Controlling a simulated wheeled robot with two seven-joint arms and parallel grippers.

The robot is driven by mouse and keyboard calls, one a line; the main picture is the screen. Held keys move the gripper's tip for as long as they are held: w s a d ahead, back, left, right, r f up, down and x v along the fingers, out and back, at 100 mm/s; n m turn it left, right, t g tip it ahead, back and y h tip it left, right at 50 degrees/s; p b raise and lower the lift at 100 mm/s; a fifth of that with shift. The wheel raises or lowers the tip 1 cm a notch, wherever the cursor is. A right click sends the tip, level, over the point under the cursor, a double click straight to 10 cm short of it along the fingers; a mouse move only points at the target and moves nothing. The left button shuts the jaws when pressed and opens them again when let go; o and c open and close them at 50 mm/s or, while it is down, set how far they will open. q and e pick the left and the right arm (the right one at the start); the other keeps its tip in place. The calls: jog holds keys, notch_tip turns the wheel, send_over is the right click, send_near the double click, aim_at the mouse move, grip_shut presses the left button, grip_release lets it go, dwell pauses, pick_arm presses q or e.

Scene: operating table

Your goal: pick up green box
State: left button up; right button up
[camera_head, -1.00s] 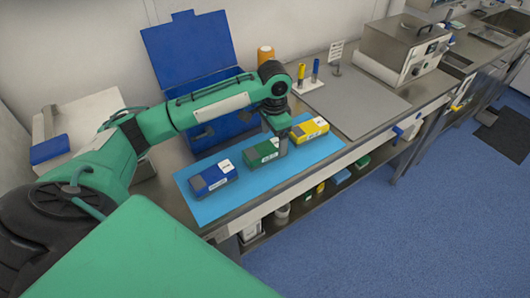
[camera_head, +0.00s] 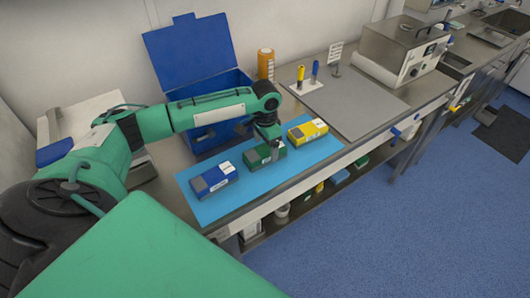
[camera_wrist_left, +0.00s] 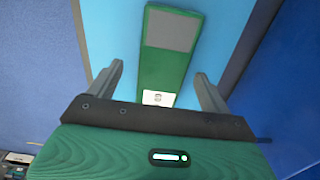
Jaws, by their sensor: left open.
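The green box (camera_head: 257,156) lies on a light blue mat (camera_head: 210,207), between a blue box (camera_head: 214,178) and a yellow box (camera_head: 307,131). My left gripper (camera_head: 274,150) is over the green box's right part in the head view and hides some of it. In the left wrist view the green box (camera_wrist_left: 165,65) extends away from between the two fingers of my left gripper (camera_wrist_left: 160,88), which are apart with nothing held. Its grey panel is at the far end and a white label at the near end. My right gripper is not in view.
An open blue case (camera_head: 195,90) with its lid up stands behind the mat. An orange container (camera_head: 265,63), a small rack (camera_head: 306,87) with yellow and blue tubes, and a grey pad (camera_head: 350,105) are further right. The bench's front edge runs just before the mat.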

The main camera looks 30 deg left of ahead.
aim_at(265, 150)
pick_arm(q)
notch_tip(265, 150, down, 4)
jog(key=shift+a+p, duration=0.15)
jog(key=shift+p, duration=0.35)
jog(key=shift+w, duration=0.1)
jog(key=c, duration=1.3)
jog(key=shift+r, duration=0.1)
